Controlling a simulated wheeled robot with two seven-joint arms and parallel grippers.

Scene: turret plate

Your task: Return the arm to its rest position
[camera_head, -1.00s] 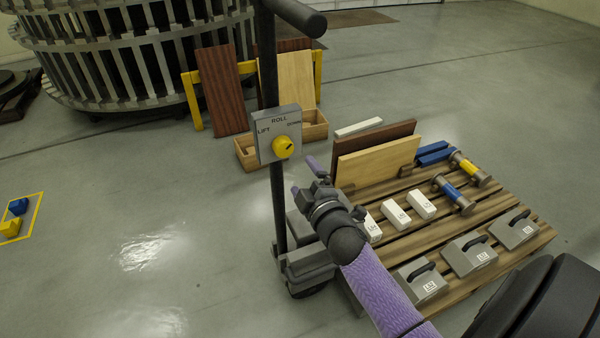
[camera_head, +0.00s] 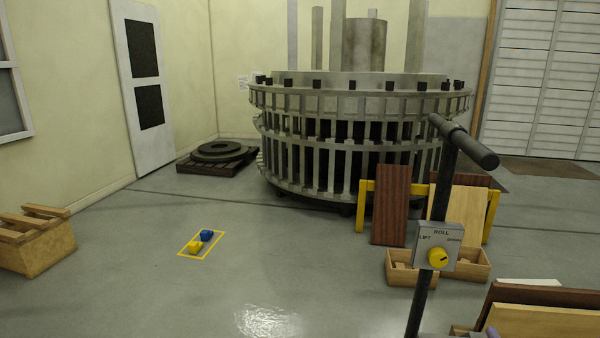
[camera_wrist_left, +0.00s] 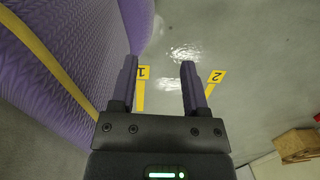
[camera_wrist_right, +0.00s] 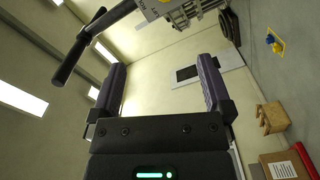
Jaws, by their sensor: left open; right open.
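My right gripper (camera_wrist_right: 161,70) is open and empty in the right wrist view. The dark handle bar (camera_wrist_right: 82,48) of the post lies to the left of its fingers, apart from them. In the head view that post carries a black crossbar (camera_head: 463,141) and a grey control box (camera_head: 423,238) with a yellow knob (camera_head: 438,258).
Boards (camera_head: 540,320) stand at the lower right. Wooden bins (camera_head: 470,264) and a yellow rack (camera_head: 365,212) stand before the large slatted turret (camera_head: 310,150). A yellow floor square (camera_head: 185,254) holds blue and yellow pieces. A crate (camera_head: 35,250) stands left. The middle floor is clear.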

